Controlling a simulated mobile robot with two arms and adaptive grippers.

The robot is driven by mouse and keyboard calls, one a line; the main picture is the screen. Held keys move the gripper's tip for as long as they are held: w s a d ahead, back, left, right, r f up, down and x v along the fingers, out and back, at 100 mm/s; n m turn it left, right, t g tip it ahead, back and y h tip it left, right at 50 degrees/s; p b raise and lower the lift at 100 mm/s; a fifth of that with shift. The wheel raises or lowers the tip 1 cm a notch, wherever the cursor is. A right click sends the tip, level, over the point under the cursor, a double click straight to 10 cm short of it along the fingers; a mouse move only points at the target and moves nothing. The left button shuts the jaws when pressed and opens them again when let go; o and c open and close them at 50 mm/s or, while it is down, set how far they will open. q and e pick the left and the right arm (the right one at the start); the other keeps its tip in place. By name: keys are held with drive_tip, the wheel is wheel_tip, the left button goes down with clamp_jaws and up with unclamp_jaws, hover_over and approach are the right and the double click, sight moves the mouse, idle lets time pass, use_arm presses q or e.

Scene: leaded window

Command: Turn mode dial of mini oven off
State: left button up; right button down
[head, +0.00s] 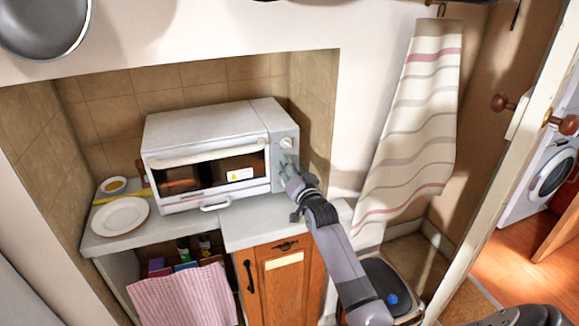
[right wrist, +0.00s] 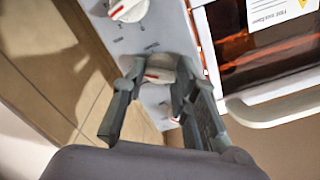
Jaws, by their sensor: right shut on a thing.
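The white mini oven (head: 205,125) stands on the counter, with its dial panel (head: 284,128) at its right end. An upper dial (head: 286,142) shows above my right gripper (head: 289,163) in the head view. In the right wrist view, my right gripper (right wrist: 158,82) has its fingers on both sides of a white dial (right wrist: 160,68) with a red mark, shut on it. Another dial (right wrist: 128,9) with a red mark shows at the top edge. Part of a further dial is behind a finger. I cannot read which is the mode dial. My left gripper is not in view.
The oven door handle (right wrist: 285,105) is close to the right finger in the wrist view. A white plate (head: 120,216) lies left of the oven. A striped towel (head: 410,130) hangs to the right. The alcove's tiled wall is close beside the dial panel.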

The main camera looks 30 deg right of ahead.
drive_tip(key=n, duration=2.4)
drive_tip(key=shift+f+n+p, duration=0.1)
drive_tip(key=shift+n+p, duration=0.25)
drive_tip(key=shift+n, duration=0.05)
drive_tip(key=shift+n, duration=0.3)
drive_tip(key=c, duration=1.3)
unclamp_jaws()
drive_tip(key=shift+s, duration=0.1)
